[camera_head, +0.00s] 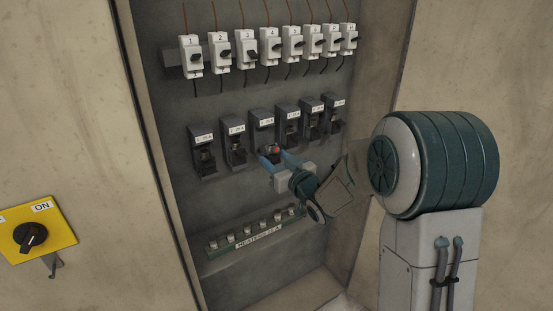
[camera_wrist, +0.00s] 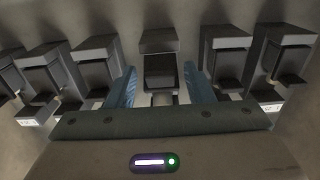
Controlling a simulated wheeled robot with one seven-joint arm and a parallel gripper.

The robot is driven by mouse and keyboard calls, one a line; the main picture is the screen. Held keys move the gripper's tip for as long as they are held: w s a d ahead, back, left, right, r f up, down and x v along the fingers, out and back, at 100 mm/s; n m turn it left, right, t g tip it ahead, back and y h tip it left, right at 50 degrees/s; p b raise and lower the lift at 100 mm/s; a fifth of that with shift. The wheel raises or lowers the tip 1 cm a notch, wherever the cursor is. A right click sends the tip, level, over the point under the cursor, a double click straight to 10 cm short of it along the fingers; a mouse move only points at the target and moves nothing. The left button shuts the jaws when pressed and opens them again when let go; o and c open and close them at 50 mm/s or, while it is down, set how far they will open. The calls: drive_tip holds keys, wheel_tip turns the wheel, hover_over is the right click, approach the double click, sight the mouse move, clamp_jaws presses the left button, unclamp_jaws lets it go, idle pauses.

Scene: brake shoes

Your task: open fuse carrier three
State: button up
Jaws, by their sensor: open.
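The third fuse carrier (camera_head: 263,124) is a dark block with a white label, third from the left in the middle row of the cabinet. My gripper (camera_head: 274,156) is open in front of its lower part, with one blue finger on each side. In the wrist view this carrier (camera_wrist: 160,72) lies between the two spread fingers of my gripper (camera_wrist: 160,78), with gaps on both sides. Its lower part is partly hidden, and I cannot tell whether it is hinged out.
Neighbouring carriers (camera_head: 235,143) (camera_head: 288,122) stand close on both sides. Numbered white breakers (camera_head: 246,47) with wires are above. A green strip labelled heaters (camera_head: 255,238) is below. A yellow panel with a black ON switch (camera_head: 32,236) is at the left.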

drive_tip(key=shift+w+a, duration=0.1)
drive_tip(key=shift+w, duration=0.05)
drive_tip(key=shift+c, duration=0.4)
drive_tip(key=c, duration=0.7)
drive_tip(key=shift+r+g+p, duration=0.3)
drive_tip(key=shift+r+p, duration=0.15)
drive_tip(key=shift+p, duration=0.35)
drive_tip(key=shift+h+p, duration=0.3)
drive_tip(key=shift+p, duration=0.1)
drive_tip(key=shift+f+g, duration=0.15)
drive_tip(key=shift+g, duration=0.15)
drive_tip(key=o, duration=0.8)
